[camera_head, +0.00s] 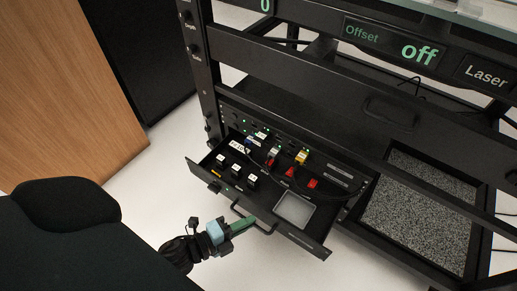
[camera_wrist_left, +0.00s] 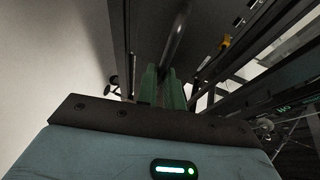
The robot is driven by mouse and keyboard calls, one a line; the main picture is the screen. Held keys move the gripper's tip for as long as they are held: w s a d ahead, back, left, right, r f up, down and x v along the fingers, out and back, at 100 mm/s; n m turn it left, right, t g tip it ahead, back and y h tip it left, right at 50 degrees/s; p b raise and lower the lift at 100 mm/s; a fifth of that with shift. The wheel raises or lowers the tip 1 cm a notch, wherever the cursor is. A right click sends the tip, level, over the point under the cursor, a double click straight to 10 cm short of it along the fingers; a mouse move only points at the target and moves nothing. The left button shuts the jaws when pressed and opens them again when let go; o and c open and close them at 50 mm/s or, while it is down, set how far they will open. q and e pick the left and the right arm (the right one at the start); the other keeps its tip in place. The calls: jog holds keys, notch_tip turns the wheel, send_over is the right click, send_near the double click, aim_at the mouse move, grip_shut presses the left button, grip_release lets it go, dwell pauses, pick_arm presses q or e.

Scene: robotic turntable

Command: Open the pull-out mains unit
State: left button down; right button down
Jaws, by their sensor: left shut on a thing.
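The pull-out mains unit (camera_head: 302,239) is a black drawer low in the rack, and it stands out from the rack front. Inside it are several black plugs, red switches, and a pale square tray (camera_head: 294,209). A dark bar handle (camera_head: 264,231) is on its front; it also shows in the left wrist view (camera_wrist_left: 179,32). My left gripper (camera_head: 244,222), with green fingers, is shut on the handle. The fingers show in the left wrist view (camera_wrist_left: 161,88) on either side of the bar. They hide part of the handle. My right gripper is not in view.
The black rack (camera_head: 300,60) rises above and behind the drawer, with displays at its top. A grey speckled panel (camera_head: 420,205) is at right. A wooden panel (camera_head: 60,90) and black cabinet (camera_head: 140,50) stand at left. White floor (camera_head: 150,195) is clear before the drawer.

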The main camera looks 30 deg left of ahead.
pick_arm(q)
jog(key=shift+s+a, duration=0.1)
jog(key=shift+s, duration=2.35)
jog(key=c, duration=1.5)
grip_release()
jog(key=shift+c, duration=0.2)
jog(key=p+v, duration=0.2)
jog(key=v, duration=0.6)
jog(key=shift+w, duration=0.1)
